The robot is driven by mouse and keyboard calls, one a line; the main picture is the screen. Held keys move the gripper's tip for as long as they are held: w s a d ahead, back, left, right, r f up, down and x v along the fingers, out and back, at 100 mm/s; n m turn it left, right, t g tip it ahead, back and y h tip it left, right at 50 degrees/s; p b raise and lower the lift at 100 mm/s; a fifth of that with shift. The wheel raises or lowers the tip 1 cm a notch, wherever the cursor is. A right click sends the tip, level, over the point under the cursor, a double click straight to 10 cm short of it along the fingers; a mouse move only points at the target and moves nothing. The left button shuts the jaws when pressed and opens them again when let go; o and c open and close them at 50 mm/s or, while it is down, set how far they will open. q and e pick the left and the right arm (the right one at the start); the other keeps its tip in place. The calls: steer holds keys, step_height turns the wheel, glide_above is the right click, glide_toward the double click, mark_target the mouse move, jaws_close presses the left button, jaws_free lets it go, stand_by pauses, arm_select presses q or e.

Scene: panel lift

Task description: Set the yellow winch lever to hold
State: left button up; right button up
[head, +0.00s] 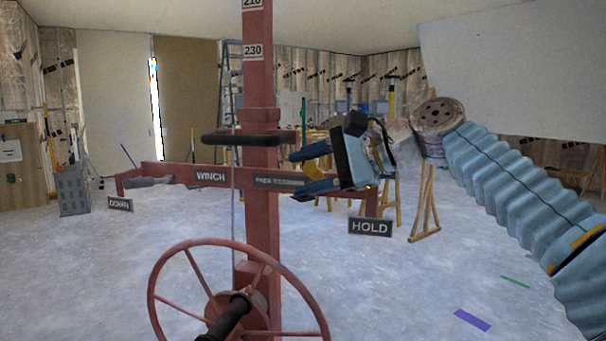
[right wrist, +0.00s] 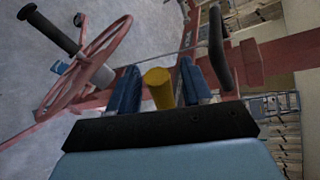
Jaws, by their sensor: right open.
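The winch's red crossbar (head: 210,177) runs across the mast, with a DOWN sign (head: 120,204) at its left and a HOLD sign (head: 370,227) at its right. My right gripper (head: 305,171) is open in front of the bar's right half, left of and above the HOLD sign. A yellow piece, apparently the lever grip (head: 317,150), shows at its fingers. In the right wrist view the rounded yellow grip (right wrist: 159,88) stands between the two blue fingers, with gaps beside it. The lever's lower part is hidden. My left gripper is out of view.
A red handwheel (head: 215,300) with a black crank handle stands low in front of the mast (head: 259,80). A black padded bar (head: 248,139) crosses above the crossbar. A grey handle (head: 150,182) is near DOWN. Floor at right is mostly clear.

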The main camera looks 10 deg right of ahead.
steer(key=shift+w+a+f, duration=0.2)
steer(key=shift+w+a, duration=0.05)
steer(key=shift+a, duration=0.2)
steer(key=shift+c, duration=0.2)
jaws_close()
steer(key=shift+f, duration=0.1)
steer(key=shift+s+f+b, duration=0.1)
steer(key=shift+f+b, duration=0.3)
steer(key=shift+b, duration=0.25)
step_height(320, 180, down, 8)
steer(key=n+t+b, duration=0.4)
steer(key=n+b, duration=0.3)
steer(key=b, duration=0.7)
steer(key=shift+w+f+n+h, duration=0.25)
steer(key=shift+w+n+h, duration=0.05)
steer(key=shift+h, duration=0.1)
steer(key=shift+d, duration=0.15)
